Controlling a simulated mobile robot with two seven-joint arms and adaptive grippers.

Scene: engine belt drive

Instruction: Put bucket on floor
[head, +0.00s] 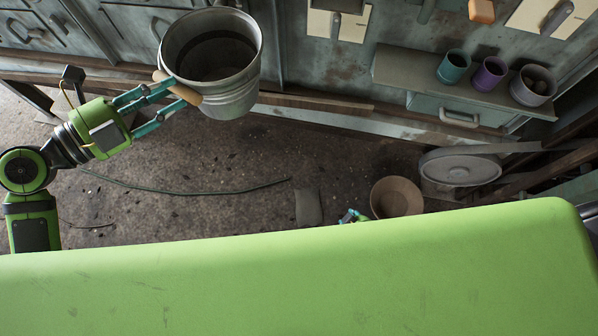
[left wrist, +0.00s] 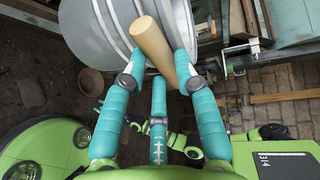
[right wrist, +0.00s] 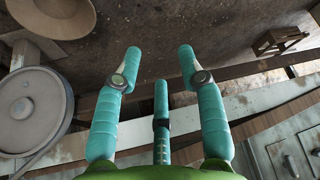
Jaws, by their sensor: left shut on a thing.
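The grey metal bucket (head: 235,95) hangs upright in the air in the upper left of the head view, open at the top. Its wooden handle grip (head: 182,90) is held in my left gripper (head: 172,93), whose teal fingers are shut on it. In the left wrist view the wooden grip (left wrist: 153,48) lies between the fingers, with the bucket's ribbed side (left wrist: 98,30) just beyond. My right gripper (right wrist: 158,70) is open and empty over the floor in its wrist view. In the head view only a bit of it (head: 352,216) shows past my green body.
The dirty floor (head: 230,170) has a thin cable (head: 185,193) and a small grey piece (head: 309,207). A brown bowl-like container (head: 397,197) and a round grey lidded thing (head: 460,168) stand right. A shelf (head: 425,75) holds teal, purple and grey cups.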

